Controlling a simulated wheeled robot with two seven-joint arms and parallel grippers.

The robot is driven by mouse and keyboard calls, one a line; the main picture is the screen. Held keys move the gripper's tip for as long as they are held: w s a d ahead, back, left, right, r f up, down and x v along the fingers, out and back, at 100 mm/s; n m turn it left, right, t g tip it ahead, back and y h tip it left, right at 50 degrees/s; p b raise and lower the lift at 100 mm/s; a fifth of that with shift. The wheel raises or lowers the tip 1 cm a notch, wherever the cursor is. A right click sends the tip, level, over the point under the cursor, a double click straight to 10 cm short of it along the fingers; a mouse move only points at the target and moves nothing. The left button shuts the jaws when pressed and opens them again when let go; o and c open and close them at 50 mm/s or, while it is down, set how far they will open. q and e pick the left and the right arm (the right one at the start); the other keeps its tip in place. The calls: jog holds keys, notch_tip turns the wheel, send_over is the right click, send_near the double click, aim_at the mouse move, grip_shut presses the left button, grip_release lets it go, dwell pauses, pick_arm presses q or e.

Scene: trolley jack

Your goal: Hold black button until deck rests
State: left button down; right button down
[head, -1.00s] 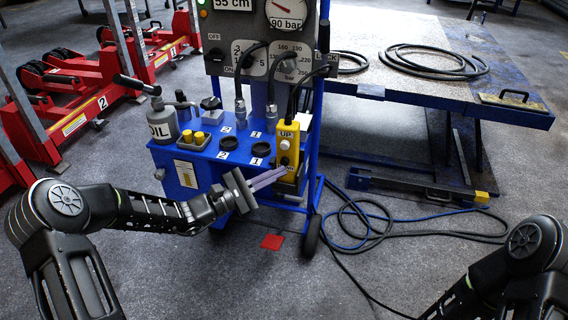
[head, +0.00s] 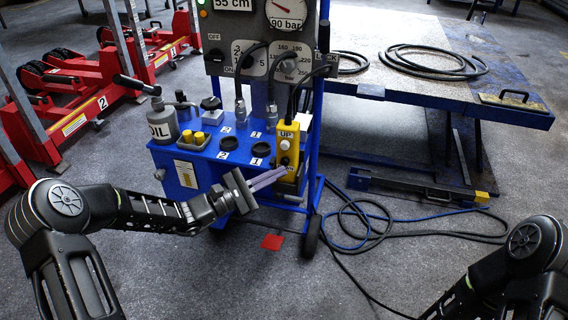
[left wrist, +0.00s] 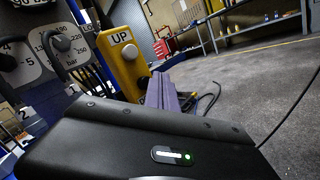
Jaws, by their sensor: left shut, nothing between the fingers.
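The yellow pendant (head: 287,148), marked UP, hangs at the right front of the blue pump cart. It also shows in the left wrist view (left wrist: 124,67). A pale button (head: 284,144) sits under the UP label. My left gripper (head: 284,171) is shut and empty, its fingertips at the pendant's lower end, over a partly covered label. My right gripper is out of view.
The blue cart (head: 180,165) carries an oil bottle (head: 161,122) and black knobs. Cables (head: 375,225) lie looped on the floor at right. A red pad (head: 272,242) lies before the cart. Open floor lies in front.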

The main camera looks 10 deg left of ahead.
pick_arm(q)
jog(key=shift+w, duration=0.1)
dwell(0.5)
jog(key=shift+w, duration=0.35)
jog(key=shift+w, duration=0.55)
dwell(2.2)
jog(key=shift+s, duration=0.1)
dwell(0.6)
jog(key=shift+s, duration=0.9)
jog(key=s+p, duration=0.2)
jog(key=s, duration=0.3)
jog(key=shift+a+p, duration=0.15)
jog(key=shift+p, duration=0.2)
